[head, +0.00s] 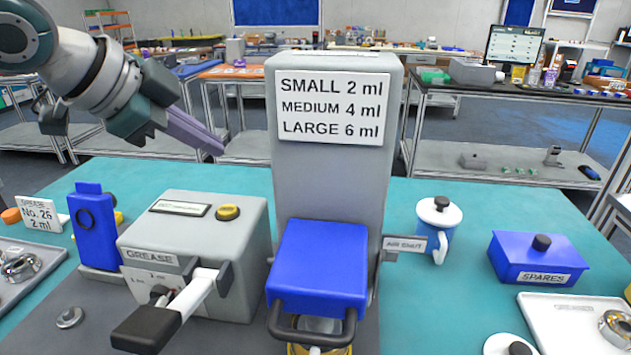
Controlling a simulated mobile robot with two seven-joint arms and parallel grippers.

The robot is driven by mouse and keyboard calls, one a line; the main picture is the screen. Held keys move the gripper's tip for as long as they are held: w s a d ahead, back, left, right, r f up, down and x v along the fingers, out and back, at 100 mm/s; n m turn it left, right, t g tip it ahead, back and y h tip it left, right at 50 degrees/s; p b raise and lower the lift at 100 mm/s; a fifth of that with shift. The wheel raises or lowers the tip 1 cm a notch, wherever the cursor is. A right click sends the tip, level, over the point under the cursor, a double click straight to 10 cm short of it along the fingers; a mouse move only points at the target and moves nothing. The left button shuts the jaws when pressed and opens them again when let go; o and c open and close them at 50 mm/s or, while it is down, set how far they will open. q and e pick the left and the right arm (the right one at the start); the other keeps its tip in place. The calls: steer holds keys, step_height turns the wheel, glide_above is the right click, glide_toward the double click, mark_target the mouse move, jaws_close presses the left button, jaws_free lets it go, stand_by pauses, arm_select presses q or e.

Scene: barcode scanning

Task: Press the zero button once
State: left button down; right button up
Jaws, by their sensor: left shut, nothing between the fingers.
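A grey box labelled GREASE (195,240) stands at the front left of the teal table. On its top are a small display (180,208) and a round yellow button (228,212); I cannot read any marking on the button. My left gripper (216,149) comes in from the upper left, with its purple fingers shut and empty. It appears above the yellow button in the picture, apart from it, and beside the tall grey column. My right gripper is not in view.
The tall grey column (330,185) with a size sign stands right of the box, with a blue block (320,262) in front. A white lever with a black handle (150,327) sticks out forward. A blue stand (95,228) is at left, a mug (436,228) and SPARES box (538,260) at right.

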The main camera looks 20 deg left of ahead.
arm_select(q)
steer(key=b, duration=0.5)
glide_above(219, 212)
step_height(219, 212, down, 5)
steer(key=shift+r, duration=0.1)
steer(key=shift+f+b, duration=0.45)
steer(key=shift+f, duration=0.65)
stand_by(0.7)
steer(key=shift+f, duration=0.4)
steer(key=shift+f, duration=0.5)
stand_by(0.6)
steer(key=shift+r, duration=0.1)
steer(key=shift+r+p, duration=0.8)
steer(key=shift+p, duration=0.45)
